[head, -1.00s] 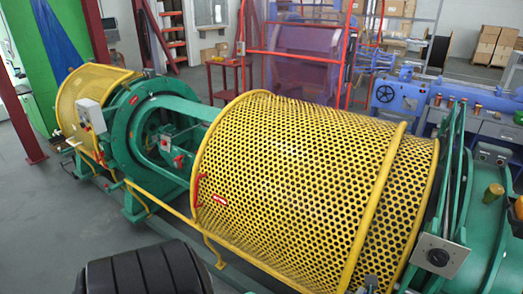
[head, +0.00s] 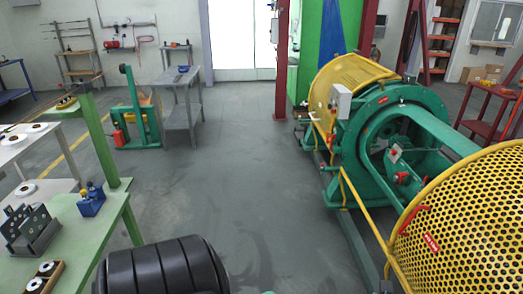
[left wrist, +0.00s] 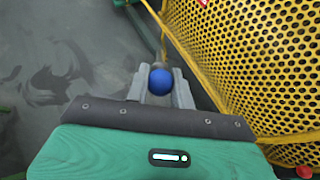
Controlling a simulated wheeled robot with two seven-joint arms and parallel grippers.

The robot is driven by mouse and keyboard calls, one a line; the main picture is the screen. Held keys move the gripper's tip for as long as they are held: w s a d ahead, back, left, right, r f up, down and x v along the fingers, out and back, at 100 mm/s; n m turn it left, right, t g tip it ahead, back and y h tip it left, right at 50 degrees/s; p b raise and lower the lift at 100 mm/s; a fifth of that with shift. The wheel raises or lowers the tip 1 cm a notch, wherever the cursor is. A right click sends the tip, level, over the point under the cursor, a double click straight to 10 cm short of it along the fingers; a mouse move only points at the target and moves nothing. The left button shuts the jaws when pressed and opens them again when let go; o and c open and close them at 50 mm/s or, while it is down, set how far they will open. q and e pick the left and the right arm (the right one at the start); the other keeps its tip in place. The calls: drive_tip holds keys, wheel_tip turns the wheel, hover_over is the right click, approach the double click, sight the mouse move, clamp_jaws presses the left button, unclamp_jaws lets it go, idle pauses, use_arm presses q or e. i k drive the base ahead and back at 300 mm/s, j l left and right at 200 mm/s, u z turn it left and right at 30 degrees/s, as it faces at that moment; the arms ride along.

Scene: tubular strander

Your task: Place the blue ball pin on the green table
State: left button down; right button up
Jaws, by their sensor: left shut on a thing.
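In the left wrist view my left gripper (left wrist: 158,92) is shut on the blue ball pin (left wrist: 161,82). The pin's round blue head shows between the two grey fingers; the rest of it is hard to make out. The gripper is over the grey floor beside the yellow perforated guard. The green table (head: 85,237) stands at the lower left of the head view, partly cut off by the frame. Neither gripper shows in the head view.
The strander's yellow guard (head: 470,225) is at the right. Open floor (head: 240,170) lies between table and machine.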

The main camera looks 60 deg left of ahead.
sight(80, 247)
drive_tip(key=k+j+u, duration=0.15)
drive_tip(key=u, duration=1.35)
drive_tip(key=k+j, duration=0.1)
drive_tip(key=j, duration=0.8)
drive_tip(key=k+j+u, duration=0.1)
drive_tip(key=j, duration=0.8)
drive_tip(key=k+j, duration=0.1)
drive_tip(key=j, duration=0.8)
